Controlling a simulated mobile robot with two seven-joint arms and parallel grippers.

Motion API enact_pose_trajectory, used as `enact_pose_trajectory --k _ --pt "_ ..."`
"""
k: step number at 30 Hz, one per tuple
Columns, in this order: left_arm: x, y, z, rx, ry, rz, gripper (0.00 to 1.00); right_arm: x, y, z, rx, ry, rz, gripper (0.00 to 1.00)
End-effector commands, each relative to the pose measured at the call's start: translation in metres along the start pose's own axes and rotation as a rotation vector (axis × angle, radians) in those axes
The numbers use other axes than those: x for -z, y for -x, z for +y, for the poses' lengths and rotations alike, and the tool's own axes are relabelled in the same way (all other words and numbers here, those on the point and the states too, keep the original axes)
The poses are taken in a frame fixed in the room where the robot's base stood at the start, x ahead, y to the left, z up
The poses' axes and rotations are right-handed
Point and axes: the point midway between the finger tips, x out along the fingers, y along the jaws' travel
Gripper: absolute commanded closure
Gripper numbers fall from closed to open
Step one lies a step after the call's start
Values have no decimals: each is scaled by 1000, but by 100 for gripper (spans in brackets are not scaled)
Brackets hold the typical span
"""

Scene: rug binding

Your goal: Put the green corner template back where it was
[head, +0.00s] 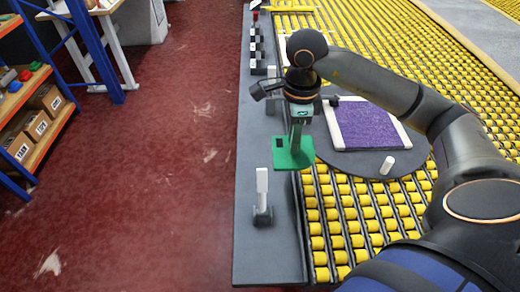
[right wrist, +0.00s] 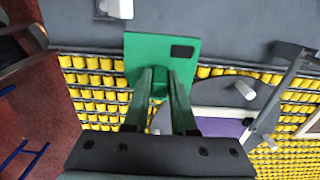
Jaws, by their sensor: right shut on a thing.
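The green corner template (head: 294,154) is a flat green plate with a small dark rectangle on it. My right gripper (head: 298,133) is shut on it and holds it up over the inner edge of the grey ledge, beside the yellow rollers. In the right wrist view the template (right wrist: 160,50) sits between the fingertips of the right gripper (right wrist: 162,85), its dark rectangle at the upper right. I cannot tell its height above the ledge. My left gripper is not in view.
A white upright post on a dark base (head: 262,195) stands on the grey ledge (head: 270,250). A purple rug piece (head: 372,125) with white edging lies on a dark round plate (head: 345,168), with a white peg (head: 387,165). Shelves with boxes (head: 38,125) stand left, across red floor.

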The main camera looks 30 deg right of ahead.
Motion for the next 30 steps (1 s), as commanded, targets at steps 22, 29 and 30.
enact_pose_trajectory --k 22,29,30 --pt "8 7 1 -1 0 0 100 -70 -81 -71 0 1 1 100" --pt "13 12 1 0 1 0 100 -71 -110 -71 -2 2 2 100" --pt "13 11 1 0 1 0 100 -71 -113 -72 0 1 1 100"
